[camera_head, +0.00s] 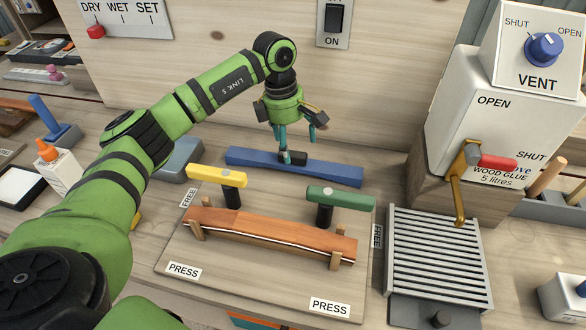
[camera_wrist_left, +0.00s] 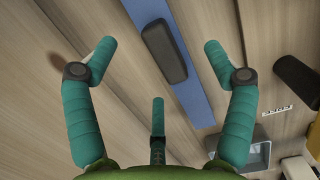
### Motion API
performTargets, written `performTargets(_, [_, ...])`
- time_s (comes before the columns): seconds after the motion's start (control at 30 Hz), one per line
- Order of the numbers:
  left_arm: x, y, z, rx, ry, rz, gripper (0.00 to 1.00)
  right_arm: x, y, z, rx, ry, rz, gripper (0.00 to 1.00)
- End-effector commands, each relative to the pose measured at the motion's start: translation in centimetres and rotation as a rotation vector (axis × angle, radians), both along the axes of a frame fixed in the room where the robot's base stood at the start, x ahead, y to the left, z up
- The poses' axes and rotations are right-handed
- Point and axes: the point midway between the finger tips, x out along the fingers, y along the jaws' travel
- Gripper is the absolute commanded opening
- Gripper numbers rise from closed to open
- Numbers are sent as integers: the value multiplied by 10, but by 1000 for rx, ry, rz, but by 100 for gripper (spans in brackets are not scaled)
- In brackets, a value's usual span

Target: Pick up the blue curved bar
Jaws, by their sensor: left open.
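The blue curved bar (camera_head: 325,171) lies across the back of the bench board, with a dark grip (camera_head: 296,158) on its top near the middle. My left gripper (camera_head: 297,142) is open and empty, pointing down above the bar. One teal finger partly covers the grip in the head view. In the left wrist view the blue bar (camera_wrist_left: 188,89) runs diagonally between the spread fingers of my left gripper (camera_wrist_left: 158,58), and its dark grip (camera_wrist_left: 165,52) lies between the two outer fingertips. I cannot tell whether any finger touches it. My right gripper is not in view.
In front of the bar stand a yellow-topped handle (camera_head: 217,175) and a green-topped handle (camera_head: 340,197), with a curved orange-brown wooden piece (camera_head: 270,233) between wooden pegs. A slatted grey rack (camera_head: 437,255) and white glue tank (camera_head: 470,120) with tap are at right. The wall rises behind.

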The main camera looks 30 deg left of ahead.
Motion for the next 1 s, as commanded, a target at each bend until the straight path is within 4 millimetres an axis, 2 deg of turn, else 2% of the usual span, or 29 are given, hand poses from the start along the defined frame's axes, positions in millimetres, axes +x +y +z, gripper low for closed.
performTargets(0.1, [0,-2,-11,0,3,1,84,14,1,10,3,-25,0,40])
performTargets(0.27, [1,-4,-33,-1,6,0,84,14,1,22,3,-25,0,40])
performTargets(0.4, [2,-6,-52,0,3,2,84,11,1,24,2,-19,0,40])
performTargets(0.7, [3,-6,-59,1,0,0,84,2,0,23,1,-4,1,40])
performTargets(0.73, [3,-6,-59,1,0,0,76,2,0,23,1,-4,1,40])
performTargets(0.77, [3,-6,-59,1,0,0,64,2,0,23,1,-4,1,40])
performTargets(0.8, [3,-6,-59,1,0,0,48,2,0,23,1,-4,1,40])
performTargets(0.9, [3,-6,-59,1,0,0,15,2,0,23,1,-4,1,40])
performTargets(1.0, [3,-7,-58,1,0,0,15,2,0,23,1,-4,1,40])
